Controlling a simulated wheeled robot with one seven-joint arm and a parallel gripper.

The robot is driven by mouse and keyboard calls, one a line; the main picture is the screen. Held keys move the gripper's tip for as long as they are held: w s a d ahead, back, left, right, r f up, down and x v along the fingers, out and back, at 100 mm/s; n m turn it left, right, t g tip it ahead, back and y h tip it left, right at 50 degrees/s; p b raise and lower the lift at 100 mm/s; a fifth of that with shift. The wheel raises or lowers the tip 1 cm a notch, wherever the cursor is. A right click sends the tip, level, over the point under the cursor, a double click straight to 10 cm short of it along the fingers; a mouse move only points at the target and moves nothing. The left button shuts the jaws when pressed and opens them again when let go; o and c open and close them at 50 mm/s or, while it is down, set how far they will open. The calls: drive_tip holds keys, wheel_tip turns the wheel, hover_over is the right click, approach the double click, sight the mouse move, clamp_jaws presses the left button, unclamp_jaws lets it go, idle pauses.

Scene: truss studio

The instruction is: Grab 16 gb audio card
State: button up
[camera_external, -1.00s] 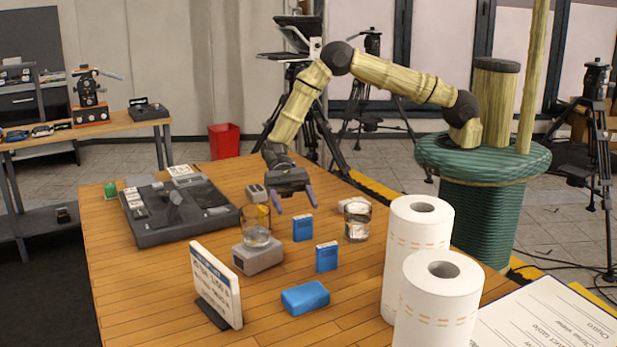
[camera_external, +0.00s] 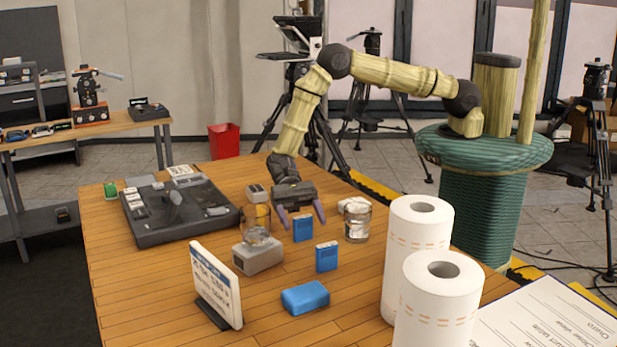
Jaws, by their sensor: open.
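Two small blue card-like boxes stand upright on the wooden table: one blue box (camera_external: 303,229) is right below my gripper, the other blue box (camera_external: 326,257) is nearer the camera. A third blue item (camera_external: 305,298), wider and rounded, lies flat in front of them. I cannot read which one is the 16 gb audio card. My gripper (camera_external: 302,217) is open and points down, its purple fingers to the left and right of the top of the farther blue box. I cannot tell whether they touch it.
A glass (camera_external: 357,221) stands close right of my gripper. Another glass (camera_external: 256,226) is at its left, by a grey box (camera_external: 258,257). A sign (camera_external: 216,285), paper rolls (camera_external: 416,240) and a dark grey console (camera_external: 178,212) are around. The front-left tabletop is clear.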

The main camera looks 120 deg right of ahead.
sight(303, 217)
idle(0.3)
drive_tip(key=c, duration=1.1)
drive_tip(key=shift+o, duration=0.2)
wheel_tip(303, 217, up, 10)
drive_tip(key=b, duration=0.3)
